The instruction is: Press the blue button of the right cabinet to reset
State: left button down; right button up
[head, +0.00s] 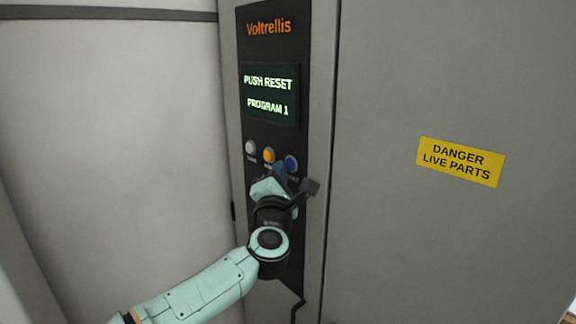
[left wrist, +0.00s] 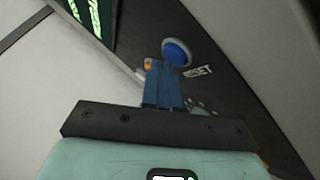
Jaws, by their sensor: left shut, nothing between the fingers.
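The blue button (head: 291,163) sits at the right end of a row of buttons on the cabinet's black panel. In the left wrist view the blue button (left wrist: 176,52) is just beyond my fingertips, beside a "RESET" label. My left gripper (head: 281,171) is shut and empty, its blue fingers pointing at the panel just below and left of the button. In the left wrist view the shut fingers (left wrist: 163,68) appear close to the button; I cannot tell whether they touch it. My right gripper is not in view.
A screen (head: 270,95) above the buttons reads "PUSH RESET PROGRAM 1". A white button (head: 250,147) and an orange button (head: 268,155) sit left of the blue one. The grey cabinet door (head: 450,80) carries a yellow danger label (head: 460,162).

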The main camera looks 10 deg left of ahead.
pick_arm(q)
jog(key=shift+w+d, duration=0.2)
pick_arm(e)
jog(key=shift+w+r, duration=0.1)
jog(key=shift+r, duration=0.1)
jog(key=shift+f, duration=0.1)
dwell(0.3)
pick_arm(q)
jog(key=shift+s+a+b, duration=0.35)
jog(key=shift+s+a, duration=0.15)
jog(key=shift+s, duration=0.1)
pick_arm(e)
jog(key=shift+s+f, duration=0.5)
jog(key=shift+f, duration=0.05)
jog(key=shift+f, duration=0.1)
pick_arm(q)
jog(key=s+a+b, duration=0.1)
jog(key=s, duration=0.1)
jog(key=s+a+b, duration=0.1)
jog(key=s+a, duration=0.1)
jog(key=shift+b, duration=0.3)
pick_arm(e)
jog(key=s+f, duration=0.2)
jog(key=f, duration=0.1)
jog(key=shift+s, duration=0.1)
